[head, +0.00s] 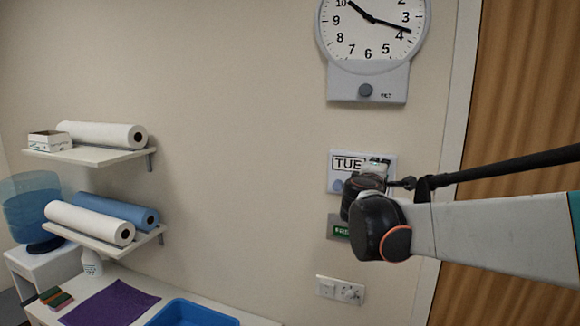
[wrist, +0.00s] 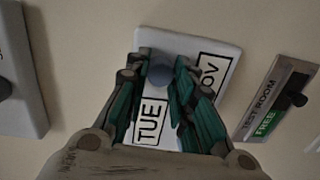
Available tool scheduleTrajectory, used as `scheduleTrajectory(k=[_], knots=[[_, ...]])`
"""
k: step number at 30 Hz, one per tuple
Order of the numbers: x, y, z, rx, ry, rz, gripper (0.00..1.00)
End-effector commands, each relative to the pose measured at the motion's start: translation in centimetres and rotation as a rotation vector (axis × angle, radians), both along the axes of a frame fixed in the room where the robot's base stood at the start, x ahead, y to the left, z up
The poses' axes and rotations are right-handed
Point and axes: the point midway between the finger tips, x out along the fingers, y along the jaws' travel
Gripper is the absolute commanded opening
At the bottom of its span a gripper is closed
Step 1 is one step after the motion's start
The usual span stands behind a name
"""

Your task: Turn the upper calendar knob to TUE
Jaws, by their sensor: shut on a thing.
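The calendar (head: 334,163) is a pale wall plate below the clock. Its upper window reads TUE (head: 348,163), and this window also shows in the wrist view (wrist: 150,119). The lower window, partly hidden by a finger, shows "OV" (wrist: 212,73). The upper knob (wrist: 160,72) is round and grey-blue, beside the TUE window. My gripper (wrist: 159,76) has its fingers on both sides of this knob and is shut on it. In the head view my gripper (head: 374,168) covers the upper knob. The lower knob (head: 337,186) shows at the plate's left; my gripper hides it in the wrist view.
The clock (head: 368,40) with its own knob (head: 366,90) hangs above. A TEST ROOM sign reading FREE (wrist: 265,122) with a dark slider is just below the calendar. Sockets (head: 340,290) are lower down. A wooden door (head: 520,90) stands right; shelves with rolls (head: 100,134) are left.

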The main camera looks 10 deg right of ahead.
Motion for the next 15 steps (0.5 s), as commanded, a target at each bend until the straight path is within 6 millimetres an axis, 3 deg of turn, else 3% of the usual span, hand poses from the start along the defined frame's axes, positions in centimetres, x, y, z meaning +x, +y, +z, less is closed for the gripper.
scheduleTrajectory(k=[15], knots=[[-0.33, 0.34, 0.3, 0.045, -0.032, 0.007, 0.0]])
